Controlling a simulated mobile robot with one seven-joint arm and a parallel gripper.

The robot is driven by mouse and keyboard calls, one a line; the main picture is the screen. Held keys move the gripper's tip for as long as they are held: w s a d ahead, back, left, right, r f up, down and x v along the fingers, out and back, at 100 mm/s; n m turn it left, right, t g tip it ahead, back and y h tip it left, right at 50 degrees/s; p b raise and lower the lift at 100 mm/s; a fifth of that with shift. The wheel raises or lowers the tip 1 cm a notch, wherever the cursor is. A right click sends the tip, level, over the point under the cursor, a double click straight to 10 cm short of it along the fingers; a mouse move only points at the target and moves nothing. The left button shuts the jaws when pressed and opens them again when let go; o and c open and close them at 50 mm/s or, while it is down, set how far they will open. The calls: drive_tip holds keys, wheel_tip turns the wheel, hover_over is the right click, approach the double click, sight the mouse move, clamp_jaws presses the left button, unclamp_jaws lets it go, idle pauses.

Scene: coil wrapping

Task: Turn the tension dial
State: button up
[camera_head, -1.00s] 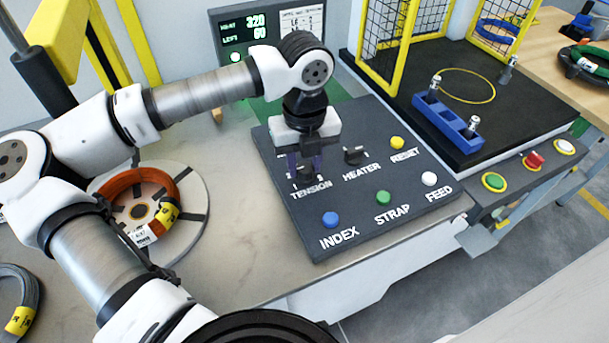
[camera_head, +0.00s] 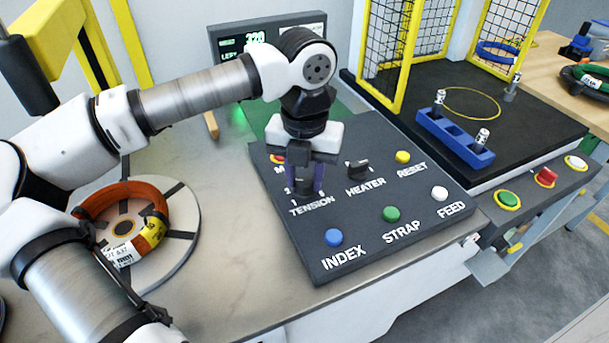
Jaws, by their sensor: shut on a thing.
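The tension dial (camera_head: 305,188) is a dark knob above the TENSION label on the dark control panel (camera_head: 350,225). My gripper (camera_head: 305,183) points down over it, its two fingers on either side of the knob and shut on it. The fingers hide much of the dial, so its pointer setting cannot be read. Scale marks show in part around it.
The heater dial (camera_head: 358,169) stands just right of my gripper. Blue index (camera_head: 334,237), green strap (camera_head: 391,214), white feed (camera_head: 439,193) and yellow reset (camera_head: 403,157) buttons sit nearby. An orange coil (camera_head: 125,221) lies on a turntable at left. A display stands behind.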

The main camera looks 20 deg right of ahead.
sight(305, 181)
drive_tip(key=shift+w+r, duration=0.1)
drive_tip(key=o, duration=1)
drive_tip(key=shift+c, duration=0.2)
wheel_tip(305, 181, up, 14)
drive_tip(key=shift+f, duration=0.2)
